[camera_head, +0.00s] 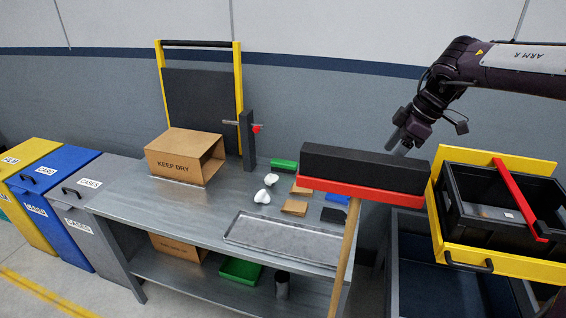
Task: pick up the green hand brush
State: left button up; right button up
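A small green thing with a dark lower side, which looks like the green hand brush (284,164), lies at the back of the grey metal workbench (215,205), right of the cardboard box. Nothing touches it that I can see. My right gripper (399,142) hangs from the arm at the upper right, to the right of the brush and well apart from it. Its tips are behind or close to the big broom's head, so I cannot tell whether it is open or shut. My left gripper is not in view.
A big broom with a black and red head (365,170) stands in front of the bench's right end. A cardboard box (172,165), crumpled white pieces (262,196) and a metal tray (280,237) are on the bench. A black crate (480,215) stands right, coloured bins (45,185) left.

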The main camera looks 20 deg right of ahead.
aim_at(281, 165)
jog(key=i, duration=1.95)
